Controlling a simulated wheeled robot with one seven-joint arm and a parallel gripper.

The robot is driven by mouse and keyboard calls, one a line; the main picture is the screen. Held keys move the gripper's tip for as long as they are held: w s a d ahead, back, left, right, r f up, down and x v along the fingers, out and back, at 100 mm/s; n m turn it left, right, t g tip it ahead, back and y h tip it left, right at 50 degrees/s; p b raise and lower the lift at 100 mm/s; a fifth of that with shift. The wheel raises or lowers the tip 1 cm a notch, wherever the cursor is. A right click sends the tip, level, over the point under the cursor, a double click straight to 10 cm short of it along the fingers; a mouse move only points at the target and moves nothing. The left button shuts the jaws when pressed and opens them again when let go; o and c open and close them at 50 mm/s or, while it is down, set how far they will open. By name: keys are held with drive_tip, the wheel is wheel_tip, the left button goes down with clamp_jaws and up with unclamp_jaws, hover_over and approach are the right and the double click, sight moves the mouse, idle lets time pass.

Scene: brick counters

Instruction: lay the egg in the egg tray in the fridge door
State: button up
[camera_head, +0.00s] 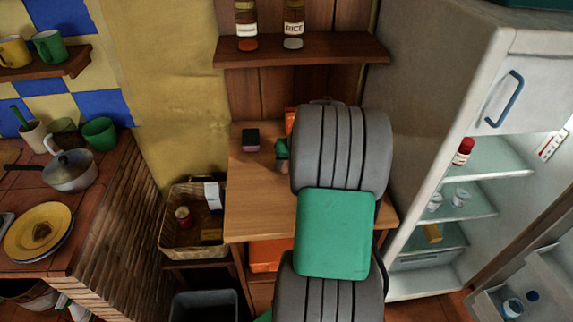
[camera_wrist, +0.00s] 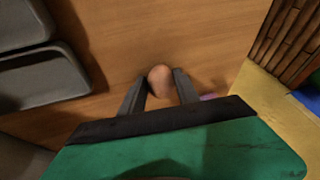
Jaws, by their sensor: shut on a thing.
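The brown egg (camera_wrist: 160,82) shows in the wrist view between the two dark fingers of my gripper (camera_wrist: 161,76), which is shut on it. The wooden table top (camera_wrist: 160,35) lies below them; I cannot tell whether the egg still touches it. In the head view my arm covers most of the gripper. The fridge (camera_head: 440,110) stands open at the right, with several lit shelves inside. Its door (camera_head: 560,225) is swung open at the lower right, with bins on its inner side. I cannot make out an egg tray there.
A small dark block (camera_head: 251,139) lies on the table left of my arm. A shelf (camera_head: 300,50) with two jars hangs above. A wicker basket (camera_head: 183,235) and a grey bin (camera_head: 205,305) stand at the left. The fridge's side wall rises close to the table's right.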

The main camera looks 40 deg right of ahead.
drive_tip(key=o, duration=0.8)
drive_tip(key=shift+f, duration=0.15)
